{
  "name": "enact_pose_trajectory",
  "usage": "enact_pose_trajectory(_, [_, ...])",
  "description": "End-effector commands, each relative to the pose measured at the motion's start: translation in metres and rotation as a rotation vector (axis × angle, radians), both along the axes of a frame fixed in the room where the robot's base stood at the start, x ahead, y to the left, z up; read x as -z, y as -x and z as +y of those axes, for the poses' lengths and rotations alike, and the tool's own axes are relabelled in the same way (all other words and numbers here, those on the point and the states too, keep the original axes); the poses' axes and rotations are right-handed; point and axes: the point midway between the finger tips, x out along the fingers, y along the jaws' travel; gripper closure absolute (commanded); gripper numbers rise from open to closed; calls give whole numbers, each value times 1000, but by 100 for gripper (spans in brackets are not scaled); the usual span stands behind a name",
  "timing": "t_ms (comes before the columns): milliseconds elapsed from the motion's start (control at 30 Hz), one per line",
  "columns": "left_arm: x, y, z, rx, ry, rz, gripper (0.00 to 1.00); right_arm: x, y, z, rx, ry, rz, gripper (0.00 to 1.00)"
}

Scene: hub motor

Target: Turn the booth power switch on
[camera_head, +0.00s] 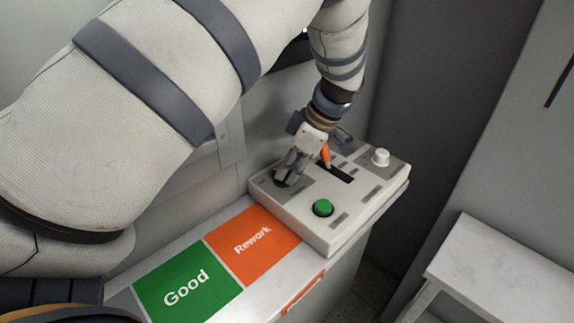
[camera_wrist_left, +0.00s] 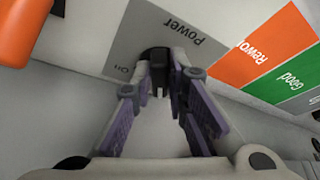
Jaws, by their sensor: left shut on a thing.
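The booth power switch (camera_wrist_left: 158,84) is a small black toggle on a grey plate marked "Power" and "On" in the left wrist view. In the head view it is a dark spot (camera_head: 280,183) at the left end of the pale control box (camera_head: 345,215), mostly hidden by the gripper. My left gripper (camera_head: 286,174) reaches down onto it from above. In the left wrist view its fingers (camera_wrist_left: 161,70) are closed around the toggle. Which way the toggle is thrown I cannot tell. My right gripper is in neither view.
The box also carries an orange-handled lever (camera_head: 326,155) close beside my gripper, a green button (camera_head: 323,207) and a white knob (camera_head: 381,157). Orange "Rework" (camera_head: 268,255) and green "Good" (camera_head: 160,277) areas lie bare to the left. A white table (camera_head: 510,262) stands at right.

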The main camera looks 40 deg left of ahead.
Motion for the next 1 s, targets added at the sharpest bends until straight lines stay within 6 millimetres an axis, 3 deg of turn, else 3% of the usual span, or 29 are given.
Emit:
enact_pose_trajectory(33, [-7,1,-1,43,0,-10,100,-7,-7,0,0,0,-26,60])
enact_pose_trajectory(333, [-4,6,-2,329,-2,-5,100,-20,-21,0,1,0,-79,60])
enact_pose_trajectory(1000, [0,16,0,954,2,-1,100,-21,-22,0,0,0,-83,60])
